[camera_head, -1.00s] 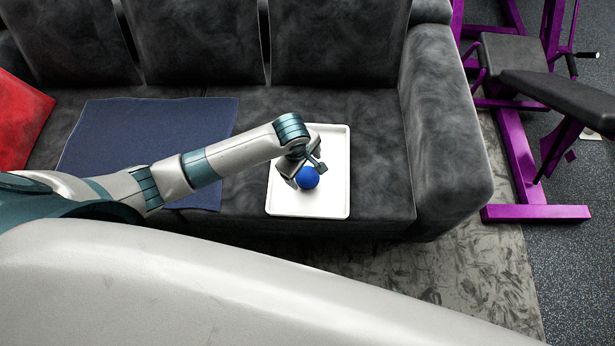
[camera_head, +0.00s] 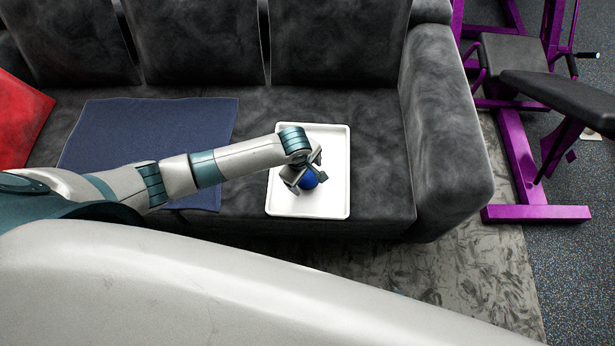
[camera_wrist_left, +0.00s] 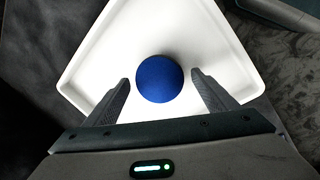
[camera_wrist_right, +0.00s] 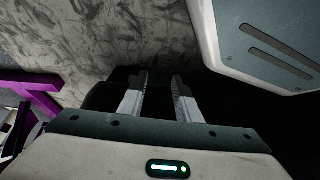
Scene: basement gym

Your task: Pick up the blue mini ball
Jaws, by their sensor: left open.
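The blue mini ball (camera_head: 309,183) rests on a white tray (camera_head: 330,205) on the sofa seat. In the head view my left gripper (camera_head: 306,180) is over the ball and partly hides it. In the left wrist view the ball (camera_wrist_left: 160,79) lies between the open fingers of the left gripper (camera_wrist_left: 161,83), near their tips, with a visible gap on each side. My right gripper (camera_wrist_right: 160,78) shows only in its own wrist view. Its fingers are apart with nothing between them.
The dark grey sofa (camera_head: 370,180) has a raised armrest (camera_head: 440,130) right of the tray. A blue cloth (camera_head: 110,140) lies left of the tray, and a red cushion (camera_head: 18,120) sits at far left. A purple gym machine (camera_head: 520,160) stands at right.

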